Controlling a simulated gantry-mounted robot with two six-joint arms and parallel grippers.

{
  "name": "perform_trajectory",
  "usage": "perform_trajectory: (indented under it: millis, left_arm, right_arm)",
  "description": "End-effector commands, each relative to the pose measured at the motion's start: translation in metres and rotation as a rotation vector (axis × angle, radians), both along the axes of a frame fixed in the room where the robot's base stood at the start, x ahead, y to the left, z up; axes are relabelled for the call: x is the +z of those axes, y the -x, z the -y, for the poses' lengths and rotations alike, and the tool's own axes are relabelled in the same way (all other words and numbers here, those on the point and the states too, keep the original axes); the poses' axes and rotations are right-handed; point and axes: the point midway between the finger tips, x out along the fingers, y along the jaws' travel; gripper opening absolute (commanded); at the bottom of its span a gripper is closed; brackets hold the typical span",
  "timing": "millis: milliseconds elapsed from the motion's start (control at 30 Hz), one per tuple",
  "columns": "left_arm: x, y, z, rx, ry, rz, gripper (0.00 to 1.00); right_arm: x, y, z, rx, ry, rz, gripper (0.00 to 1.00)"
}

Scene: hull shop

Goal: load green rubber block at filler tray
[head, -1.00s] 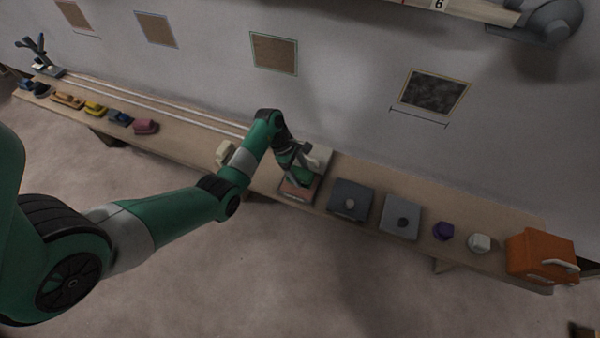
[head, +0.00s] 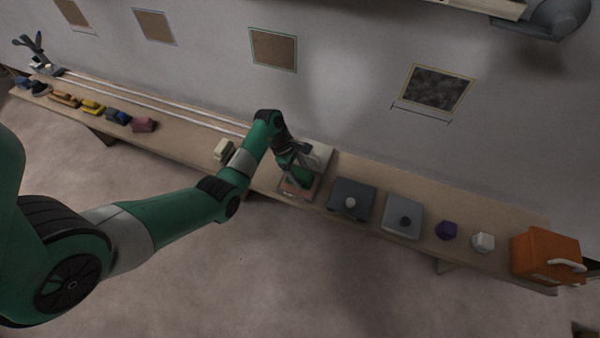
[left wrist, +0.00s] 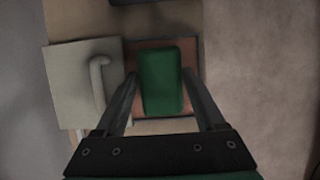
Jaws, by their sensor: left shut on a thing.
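My left gripper (head: 291,172) is shut on the green rubber block (left wrist: 161,82); in the left wrist view its fingertips are against the block's two sides. The block shows partly in the head view (head: 298,177), behind the fingers. Directly under it is a reddish square surface (head: 296,190), which looks like the filler tray; its rim shows around the block in the left wrist view (left wrist: 194,55). I cannot tell whether the block touches it. My right gripper is not in view.
A pale panel with a handle (left wrist: 62,85) stands right beside the tray. Along the bench to the right are a dark grey box (head: 340,193), a lighter grey box (head: 393,222), a purple piece (head: 446,230), a white piece (head: 482,241) and an orange case (head: 540,252).

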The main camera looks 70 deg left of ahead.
Motion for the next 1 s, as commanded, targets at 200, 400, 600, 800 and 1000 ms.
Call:
perform_trajectory:
  millis: [200,400,600,800,1000]
  left_arm:
    - [-0.0031,0.0000,0.0000,0.000,0.000,0.000,0.27]
    - [-0.0055,-0.0001,-0.0001,0.000,0.000,0.000,0.27]
    - [-0.0079,-0.0001,-0.0001,0.000,-0.001,0.001,0.27]
    - [-0.0085,-0.0002,-0.0001,0.000,-0.001,0.001,0.27]
    - [-0.0085,-0.0001,0.0000,0.000,0.000,0.000,0.27]
  right_arm:
    - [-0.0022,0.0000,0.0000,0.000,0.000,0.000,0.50]
    - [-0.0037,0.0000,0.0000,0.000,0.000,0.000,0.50]
    - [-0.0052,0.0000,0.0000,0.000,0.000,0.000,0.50]
    - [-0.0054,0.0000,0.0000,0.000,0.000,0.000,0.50]
    - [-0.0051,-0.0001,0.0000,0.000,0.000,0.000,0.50]
